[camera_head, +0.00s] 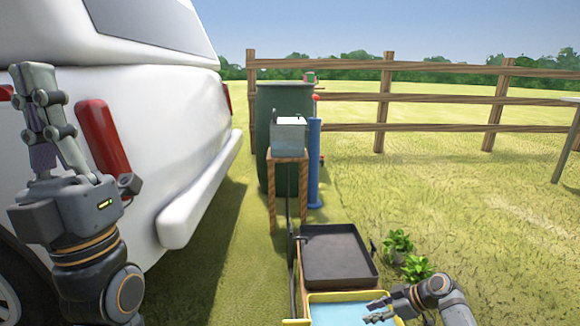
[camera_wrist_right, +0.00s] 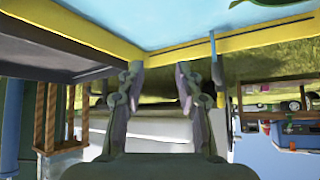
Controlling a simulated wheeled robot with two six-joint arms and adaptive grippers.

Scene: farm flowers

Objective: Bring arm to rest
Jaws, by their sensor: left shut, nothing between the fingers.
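My left gripper (camera_head: 36,72) is at the left of the head view, raised with its fingers pointing up, in front of the white vehicle. Its fingers are shut and empty. My right gripper (camera_head: 370,311) is low at the bottom right of the head view, over the edge of the yellow-rimmed blue tray (camera_head: 340,297). In the right wrist view, the right gripper's fingers (camera_wrist_right: 159,82) are apart with nothing between them. The tray's yellow rim (camera_wrist_right: 275,36) crosses the top of that view, close to the fingertips.
The white vehicle (camera_head: 165,110) stands close to my left arm. A dark tray (camera_head: 338,255) lies beyond the blue one, with green plants (camera_head: 398,241) beside it. A green barrel (camera_head: 270,105), a metal box (camera_head: 288,137) on a wooden stand and a wooden fence (camera_head: 384,100) stand behind. Open grass lies right.

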